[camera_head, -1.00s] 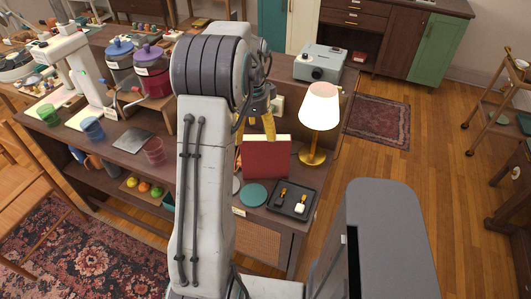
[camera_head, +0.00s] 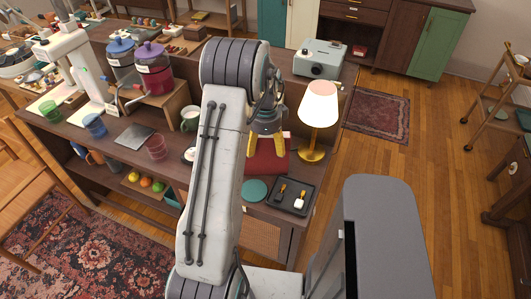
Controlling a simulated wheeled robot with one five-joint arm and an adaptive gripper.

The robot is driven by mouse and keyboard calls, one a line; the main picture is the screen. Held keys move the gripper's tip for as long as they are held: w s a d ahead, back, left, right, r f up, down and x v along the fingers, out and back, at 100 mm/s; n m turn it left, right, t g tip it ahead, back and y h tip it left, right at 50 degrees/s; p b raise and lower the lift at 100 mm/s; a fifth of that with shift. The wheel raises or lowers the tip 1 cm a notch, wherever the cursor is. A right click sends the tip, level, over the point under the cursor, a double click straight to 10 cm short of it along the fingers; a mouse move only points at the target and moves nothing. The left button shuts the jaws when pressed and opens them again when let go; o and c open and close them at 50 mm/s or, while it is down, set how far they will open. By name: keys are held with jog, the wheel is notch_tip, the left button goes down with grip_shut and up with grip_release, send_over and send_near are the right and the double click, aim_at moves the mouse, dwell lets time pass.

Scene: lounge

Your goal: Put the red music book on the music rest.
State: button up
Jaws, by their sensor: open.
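A red book (camera_head: 267,163) is on the dark wooden counter, left of the lamp. My arm and gripper cover its left side and much of its upper part. A bit of pale page edge shows at its top right. My gripper (camera_head: 266,146) is open, its two yellow fingers pointing down, one on each side of the book's middle in the picture. I cannot tell whether the fingers touch the book. I cannot make out a music rest in this view.
A lit lamp (camera_head: 319,108) stands close to the right of the book. A dark tray (camera_head: 276,205) with small items and a teal disc (camera_head: 255,190) lie in front. A grey projector (camera_head: 319,58) is behind. A green mug (camera_head: 189,119) and a glass (camera_head: 156,146) stand left.

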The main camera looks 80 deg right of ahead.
jog(key=shift+f, duration=0.1)
jog(key=shift+c, duration=0.3)
jog(key=c, duration=1.2)
jog(key=shift+c, duration=0.5)
